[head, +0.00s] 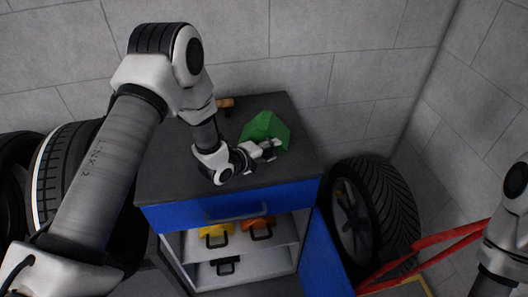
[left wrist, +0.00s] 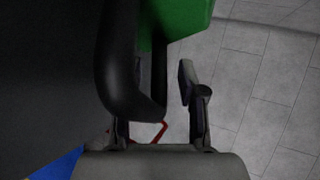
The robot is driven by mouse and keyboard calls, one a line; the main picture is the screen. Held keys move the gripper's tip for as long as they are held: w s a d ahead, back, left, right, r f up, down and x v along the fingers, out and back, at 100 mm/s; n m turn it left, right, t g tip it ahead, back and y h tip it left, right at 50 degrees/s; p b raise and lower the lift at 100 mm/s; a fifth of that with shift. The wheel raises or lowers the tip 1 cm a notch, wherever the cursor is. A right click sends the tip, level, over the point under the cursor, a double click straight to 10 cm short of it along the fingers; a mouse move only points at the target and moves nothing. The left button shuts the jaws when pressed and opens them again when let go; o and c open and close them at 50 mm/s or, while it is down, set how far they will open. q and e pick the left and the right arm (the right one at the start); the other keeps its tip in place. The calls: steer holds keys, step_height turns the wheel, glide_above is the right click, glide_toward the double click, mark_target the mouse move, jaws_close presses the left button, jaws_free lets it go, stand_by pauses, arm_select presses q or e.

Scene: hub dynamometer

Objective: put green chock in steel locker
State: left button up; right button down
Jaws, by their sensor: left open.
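The green chock (head: 266,128) sits on the dark top of the steel locker (head: 296,252), toward its right side. My left gripper (head: 270,149) is open at the near side of the chock. In the left wrist view the chock (left wrist: 182,16) fills the top middle, and a dark curved bar, seemingly its handle, covers part of the left finger. I cannot tell whether the fingers touch it. Below a blue drawer, the locker's front is open and shows pale shelves. My right gripper is out of view; part of my right arm shows at the right edge.
A yellow chock (head: 215,230) and an orange chock (head: 258,223) stand on the upper shelf. A black-handled item (head: 226,266) is on the lower level. The blue door (head: 322,255) stands open at the right. Tyres flank the locker, one (head: 372,215) at the right near red bars (head: 435,244).

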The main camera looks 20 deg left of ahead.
arm_select(q)
steer(key=b+v, duration=0.1)
steer(key=v, duration=1)
steer(key=shift+r+b, duration=0.1)
steer(key=shift+b, duration=0.3)
steer(key=shift+s+a+r, duration=0.1)
steer(key=shift+s, duration=0.2)
